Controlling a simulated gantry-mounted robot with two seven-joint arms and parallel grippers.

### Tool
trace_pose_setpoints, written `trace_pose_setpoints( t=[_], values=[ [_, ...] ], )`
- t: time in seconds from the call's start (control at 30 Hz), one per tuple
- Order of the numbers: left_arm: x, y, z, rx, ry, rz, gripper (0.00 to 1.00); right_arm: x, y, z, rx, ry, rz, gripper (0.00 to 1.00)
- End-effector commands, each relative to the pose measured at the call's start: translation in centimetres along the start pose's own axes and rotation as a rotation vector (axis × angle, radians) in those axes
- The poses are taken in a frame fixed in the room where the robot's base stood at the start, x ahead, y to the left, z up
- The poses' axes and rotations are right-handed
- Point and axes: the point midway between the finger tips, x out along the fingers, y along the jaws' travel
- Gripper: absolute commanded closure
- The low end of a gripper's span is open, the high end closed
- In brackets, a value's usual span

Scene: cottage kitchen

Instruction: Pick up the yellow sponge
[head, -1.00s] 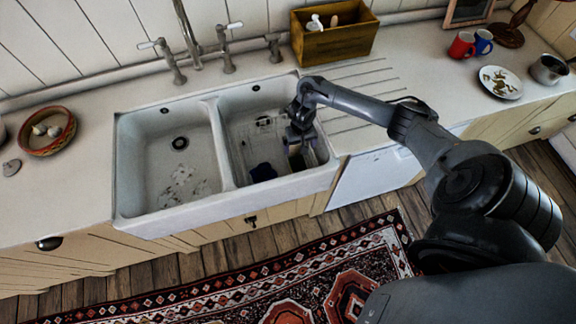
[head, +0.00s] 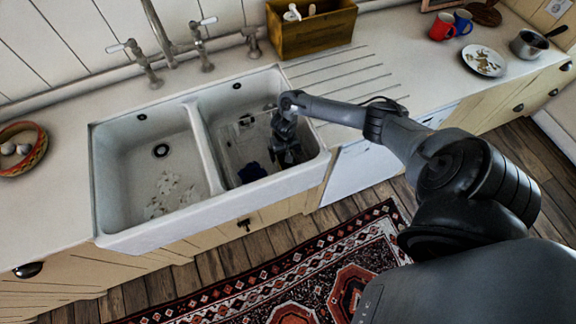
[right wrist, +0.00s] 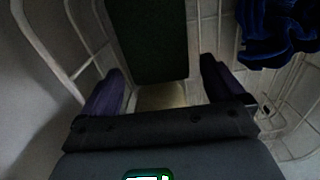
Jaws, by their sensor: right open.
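My right gripper (head: 288,152) reaches down into the right-hand sink basin. In the right wrist view it (right wrist: 162,78) is open, with its two dark purple fingers apart. Between and beyond the fingertips is a block with a dark green face (right wrist: 148,40) and a dull yellowish end, which I take to be the yellow sponge (right wrist: 161,97). Its lower part is hidden by my gripper body, and I cannot tell whether a finger touches it. In the head view my gripper hides the sponge. My left gripper is not in view.
A pale wire rack (right wrist: 88,52) surrounds the sponge in the basin (head: 237,108). A dark blue cloth (right wrist: 275,38) lies beside it, also in the head view (head: 252,172). The left basin (head: 135,160) is separated by a divider (head: 207,150).

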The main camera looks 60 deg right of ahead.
Motion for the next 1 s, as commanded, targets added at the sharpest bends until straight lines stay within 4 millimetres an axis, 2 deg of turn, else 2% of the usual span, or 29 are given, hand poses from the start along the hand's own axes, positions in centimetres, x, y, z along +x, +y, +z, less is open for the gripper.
trace_pose_setpoints(
  t=[0.03,0.13,0.47,0.8,0.83,1.0],
  values=[
    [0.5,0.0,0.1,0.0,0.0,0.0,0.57,0.9,-0.1,0.0,0.0,-0.001,0.0,0.04],
    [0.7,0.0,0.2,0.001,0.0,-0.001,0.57,1.7,-0.1,0.0,0.0,0.0,-0.001,0.04],
    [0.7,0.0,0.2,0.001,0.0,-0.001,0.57,2.0,0.0,0.0,-0.001,0.0,-0.001,0.04],
    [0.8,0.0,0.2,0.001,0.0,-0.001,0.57,2.0,0.0,0.0,-0.001,0.0,-0.001,0.56],
    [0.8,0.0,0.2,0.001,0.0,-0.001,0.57,2.0,0.0,0.0,-0.001,0.0,-0.001,0.59],
    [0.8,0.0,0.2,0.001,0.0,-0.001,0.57,2.0,0.0,0.0,-0.001,0.0,-0.001,0.59]
  ],
)
